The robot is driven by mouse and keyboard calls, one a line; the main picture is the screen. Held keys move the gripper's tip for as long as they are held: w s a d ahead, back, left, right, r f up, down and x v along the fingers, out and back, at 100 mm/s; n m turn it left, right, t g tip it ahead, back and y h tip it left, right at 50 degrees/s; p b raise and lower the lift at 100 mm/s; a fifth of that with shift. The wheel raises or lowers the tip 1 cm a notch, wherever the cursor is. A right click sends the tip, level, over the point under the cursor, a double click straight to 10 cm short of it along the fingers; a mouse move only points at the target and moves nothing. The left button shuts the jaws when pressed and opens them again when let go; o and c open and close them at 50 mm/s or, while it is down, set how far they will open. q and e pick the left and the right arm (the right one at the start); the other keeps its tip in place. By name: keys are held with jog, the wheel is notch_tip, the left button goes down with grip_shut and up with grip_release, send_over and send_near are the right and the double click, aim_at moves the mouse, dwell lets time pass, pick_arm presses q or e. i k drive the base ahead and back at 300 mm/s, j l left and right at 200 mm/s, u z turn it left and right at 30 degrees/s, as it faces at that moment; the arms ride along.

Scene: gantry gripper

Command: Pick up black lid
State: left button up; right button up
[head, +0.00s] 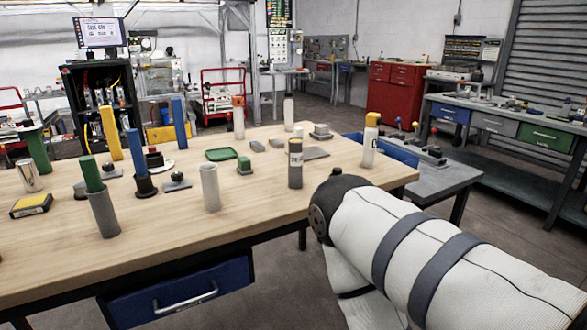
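Several small black parts are on the wooden table (250,229), and I cannot tell for certain which is the black lid. One is a flat dark plate with a round black knob (177,178), left of the grey cylinder (210,187). A similar black-knobbed piece (110,167) sits farther left, behind the green-topped grey tube (103,213). A black round base (145,185) is at the foot of a blue post (137,152). My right arm, in a white sleeve with grey bands, enters from the lower right. No gripper fingers show, and my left arm is out of view.
Upright bottles (295,163) and posts crowd the table's middle and left. A green tray (221,154) lies toward the back. A grey side table (440,176) with a blue bin (388,149) stands to the right.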

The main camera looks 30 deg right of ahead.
aim_at(336, 171)
jog(key=z, duration=1.25)
jog(key=i+l+u, duration=0.25)
jog(key=l+u, duration=0.2)
jog(key=i+l+u, duration=0.15)
jog(key=l+u, duration=0.3)
jog(key=l, duration=0.15)
jog(key=l+u, duration=0.45)
jog(key=l, duration=0.15)
jog(key=l+u, duration=0.45)
jog(key=l, duration=0.2)
jog(key=k+l+u, duration=0.15)
jog(key=l+u, duration=0.3)
jog(key=l, duration=0.15)
